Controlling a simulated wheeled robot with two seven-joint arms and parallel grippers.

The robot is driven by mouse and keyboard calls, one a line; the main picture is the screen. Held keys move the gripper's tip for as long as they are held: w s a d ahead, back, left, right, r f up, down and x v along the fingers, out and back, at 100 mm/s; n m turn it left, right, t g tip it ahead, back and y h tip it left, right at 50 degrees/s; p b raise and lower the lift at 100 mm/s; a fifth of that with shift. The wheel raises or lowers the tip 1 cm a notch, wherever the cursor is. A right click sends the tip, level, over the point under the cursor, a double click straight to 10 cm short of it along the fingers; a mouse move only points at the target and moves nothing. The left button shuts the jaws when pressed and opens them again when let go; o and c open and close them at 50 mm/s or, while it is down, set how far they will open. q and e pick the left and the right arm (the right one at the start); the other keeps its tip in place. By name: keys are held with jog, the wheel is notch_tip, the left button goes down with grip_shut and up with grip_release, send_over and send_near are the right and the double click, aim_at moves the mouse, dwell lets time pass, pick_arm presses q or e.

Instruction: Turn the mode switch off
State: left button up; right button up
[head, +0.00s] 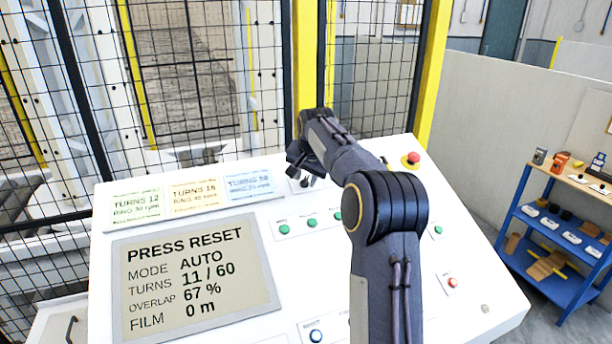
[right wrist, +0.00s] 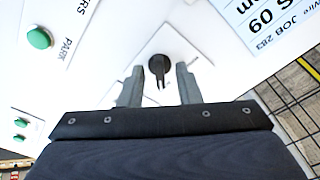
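The mode switch (right wrist: 159,68) looks like a black rotary knob with a narrow handle, on a pale square plate of the white console. In the right wrist view its handle points down the picture, towards my gripper. My right gripper (right wrist: 158,84) is open, its two grey fingers apart, with the knob between and just beyond their tips. I see no clear contact. In the head view my right gripper (head: 303,172) is over the console's upper middle, and my arm hides much of that area. The display (head: 195,275) reads PRESS RESET and MODE AUTO. My left gripper is not in view.
The white console (head: 470,300) carries several green buttons (head: 283,229), a red emergency button (head: 411,158) and three job cards (head: 196,193). A mesh fence (head: 200,80) with yellow posts stands behind. A blue shelf cart (head: 560,235) stands at right.

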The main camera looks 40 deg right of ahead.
grip_shut()
dwell(0.4)
jog(key=n, duration=0.4)
jog(key=shift+n, duration=0.3)
jog(key=shift+n+t+y, duration=0.3)
jog(key=shift+n, duration=2)
grip_release()
